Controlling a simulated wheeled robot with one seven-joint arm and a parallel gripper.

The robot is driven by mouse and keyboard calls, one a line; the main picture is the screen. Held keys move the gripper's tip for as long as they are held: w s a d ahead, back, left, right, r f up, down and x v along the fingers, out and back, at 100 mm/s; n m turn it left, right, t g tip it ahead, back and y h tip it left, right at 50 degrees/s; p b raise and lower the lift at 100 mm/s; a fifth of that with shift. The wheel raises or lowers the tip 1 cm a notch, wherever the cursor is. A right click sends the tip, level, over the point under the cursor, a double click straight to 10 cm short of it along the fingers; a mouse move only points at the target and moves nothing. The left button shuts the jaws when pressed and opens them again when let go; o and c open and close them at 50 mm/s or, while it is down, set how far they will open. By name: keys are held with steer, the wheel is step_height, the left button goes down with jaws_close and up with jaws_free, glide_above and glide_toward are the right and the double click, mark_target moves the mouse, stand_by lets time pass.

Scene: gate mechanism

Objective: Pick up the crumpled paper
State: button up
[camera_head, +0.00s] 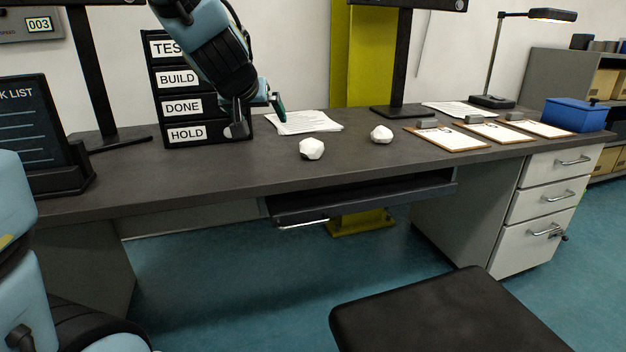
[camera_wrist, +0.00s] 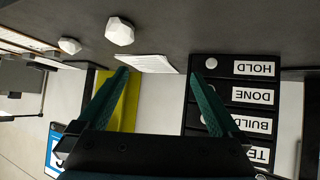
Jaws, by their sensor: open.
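Two white crumpled paper balls lie apart on the dark desk top (camera_head: 230,178). The nearer paper ball (camera_head: 311,148) is at the middle of the desk; it shows larger in the wrist view (camera_wrist: 119,31). The other paper ball (camera_head: 381,134) lies farther right and back; it also shows in the wrist view (camera_wrist: 69,46). My gripper (camera_head: 259,121) is open and empty above the desk, left of both balls and in front of the labelled rack. In the wrist view its teal fingers (camera_wrist: 160,76) are spread with nothing between them.
The black rack (camera_head: 184,106) with labelled slots stands close behind my gripper. A stack of paper sheets (camera_head: 303,122) lies behind the nearer ball. Clipboards (camera_head: 447,138), a blue box (camera_head: 574,114) and a lamp (camera_head: 492,101) are at right. A monitor stand (camera_head: 399,111) stands at the back.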

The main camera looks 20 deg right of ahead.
steer(key=t+h+b, duration=0.1)
steer(key=t+b, duration=0.1)
steer(key=b, duration=1.2)
glide_toward(311, 146)
steer(key=shift+w+a+f+m, duration=0.3)
steer(key=shift+w+a+f, duration=0.15)
steer(key=shift+w+f, duration=0.35)
steer(key=shift+s+d+f+t+b, duration=0.15)
steer(key=shift+d+t+b, duration=0.2)
steer(key=shift+b, duration=0.25)
steer(key=b+x, duration=0.2)
steer(key=x, duration=0.3)
steer(key=shift+s+d+b, duration=0.1)
steer(key=shift+d+b, duration=0.1)
steer(key=shift+b, duration=0.1)
steer(key=b+x, duration=0.1)
steer(key=x, duration=0.1)
steer(key=b+x, duration=0.1)
steer(key=x, duration=0.1)
steer(key=shift+w+d, duration=0.2)
steer(key=shift+d, duration=0.2)
steer(key=shift+w+d+b, duration=0.25)
steer(key=shift+w+b, duration=0.05)
steer(key=shift+w, duration=0.2)
steer(key=shift+c, duration=0.2)
steer(key=c, duration=1.1)
